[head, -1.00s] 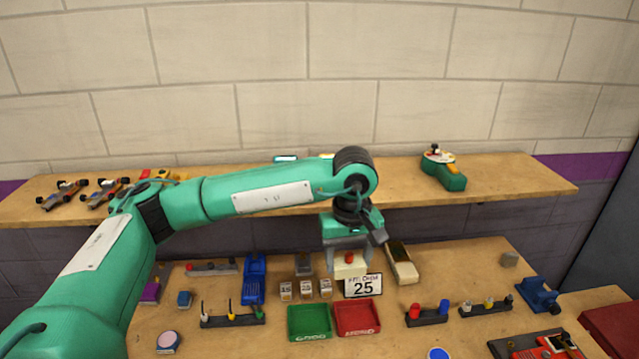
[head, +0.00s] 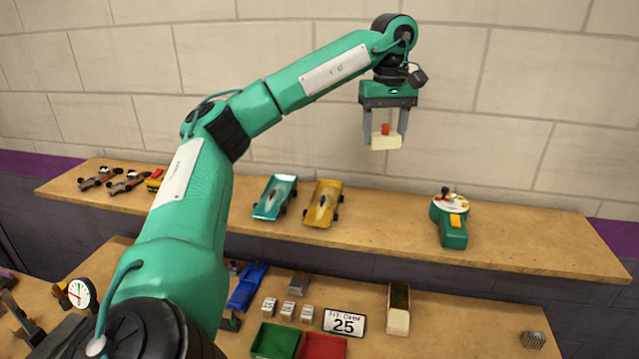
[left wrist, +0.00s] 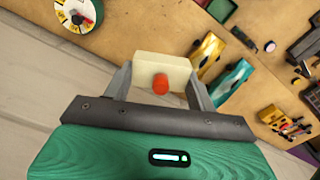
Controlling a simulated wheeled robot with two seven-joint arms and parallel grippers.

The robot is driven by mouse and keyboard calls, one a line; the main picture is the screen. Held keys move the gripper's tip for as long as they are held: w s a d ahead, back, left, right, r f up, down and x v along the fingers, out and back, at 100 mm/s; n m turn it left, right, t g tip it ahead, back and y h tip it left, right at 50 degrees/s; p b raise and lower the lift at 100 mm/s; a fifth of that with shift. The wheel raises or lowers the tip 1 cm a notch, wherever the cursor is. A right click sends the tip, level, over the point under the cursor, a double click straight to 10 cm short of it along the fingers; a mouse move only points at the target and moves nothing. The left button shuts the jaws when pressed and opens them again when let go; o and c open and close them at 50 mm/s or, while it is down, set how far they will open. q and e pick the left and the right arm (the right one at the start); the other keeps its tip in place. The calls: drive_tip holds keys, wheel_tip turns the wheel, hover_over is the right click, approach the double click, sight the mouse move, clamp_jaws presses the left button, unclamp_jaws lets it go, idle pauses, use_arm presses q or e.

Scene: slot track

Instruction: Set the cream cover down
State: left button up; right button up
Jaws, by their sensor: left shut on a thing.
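The cream cover (head: 385,142) is a small pale block with a red knob on top. My left gripper (head: 387,130) is shut on it and holds it in the air, in front of the wall and above the shelf in the head view. In the left wrist view the cover (left wrist: 160,68) sits between the two grey fingers, its red knob (left wrist: 160,84) facing the camera. An open-topped wooden box with a cream end (head: 398,318) stands on the lower bench. My right gripper is not in view.
The upper shelf (head: 380,225) carries a teal car (head: 276,197), a gold car (head: 323,203) and a green controller with a dial (head: 452,219). Between gold car and controller the shelf is clear.

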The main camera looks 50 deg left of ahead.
use_arm(q)
drive_tip(key=shift+a+f, duration=0.1)
drive_tip(key=shift+f, duration=0.3)
drive_tip(key=b, duration=0.4)
hover_over(374, 221)
wheel_tip(374, 221, down, 14)
drive_tip(key=shift+a+r, duration=0.1)
drive_tip(key=shift+r, duration=0.05)
drive_tip(key=shift+f+p, duration=0.4)
drive_tip(key=shift+p, duration=0.1)
wheel_tip(374, 221, down, 4)
drive_tip(key=shift+f+p, duration=0.15)
drive_tip(key=shift+p, duration=0.35)
drive_tip(key=shift+f, duration=0.1)
drive_tip(key=shift+f, duration=0.15)
drive_tip(key=o, duration=1)
